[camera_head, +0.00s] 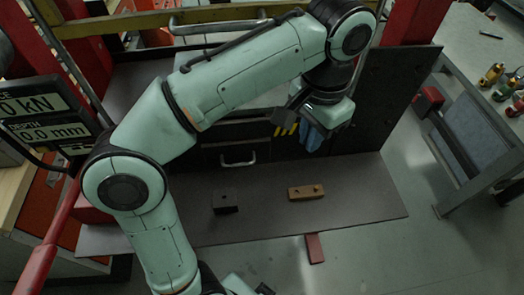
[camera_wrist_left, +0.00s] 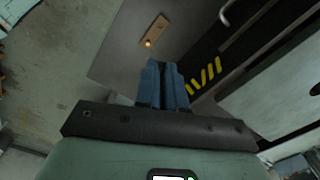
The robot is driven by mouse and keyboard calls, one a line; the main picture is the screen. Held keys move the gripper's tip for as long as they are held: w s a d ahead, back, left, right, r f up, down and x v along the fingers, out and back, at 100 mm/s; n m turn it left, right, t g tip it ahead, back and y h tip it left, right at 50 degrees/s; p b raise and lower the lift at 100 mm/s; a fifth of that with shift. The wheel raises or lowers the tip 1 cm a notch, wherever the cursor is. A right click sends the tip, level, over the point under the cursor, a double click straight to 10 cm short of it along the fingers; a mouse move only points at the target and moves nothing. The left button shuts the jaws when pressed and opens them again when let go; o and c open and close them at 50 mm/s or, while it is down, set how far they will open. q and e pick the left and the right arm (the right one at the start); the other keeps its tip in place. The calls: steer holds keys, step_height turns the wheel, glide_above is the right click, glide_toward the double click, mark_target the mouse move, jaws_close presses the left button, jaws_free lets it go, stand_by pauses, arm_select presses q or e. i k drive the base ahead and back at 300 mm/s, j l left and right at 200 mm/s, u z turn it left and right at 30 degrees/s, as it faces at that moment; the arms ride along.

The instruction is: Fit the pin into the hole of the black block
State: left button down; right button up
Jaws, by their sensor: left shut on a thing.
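The black block (camera_head: 225,203) sits on the dark bench top, left of centre in the head view, with a small hole in its top. My left gripper (camera_head: 312,143) has blue fingers pointing down, above and behind a wooden block (camera_head: 306,192). In the left wrist view the blue fingers (camera_wrist_left: 161,62) are close together. A small bright tip (camera_wrist_left: 148,43) shows just beyond them, over the near end of the wooden block (camera_wrist_left: 156,27); it looks like the pin's end. The rest of the pin is hidden between the fingers. The black block is not visible in the wrist view.
The bench top (camera_head: 355,195) is clear around both blocks. A drawer front with a handle (camera_head: 238,160) and yellow stripes (camera_head: 285,130) stand behind it. A dark upright panel (camera_head: 385,100) rises at the right. A display (camera_head: 40,115) stands at the left.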

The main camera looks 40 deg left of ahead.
mark_target(221, 205)
steer(key=l+u, duration=0.1)
steer(key=u, duration=0.3)
steer(key=l+u, duration=0.1)
steer(key=u, duration=0.7)
steer(key=k+l, duration=0.05)
steer(key=k, duration=0.05)
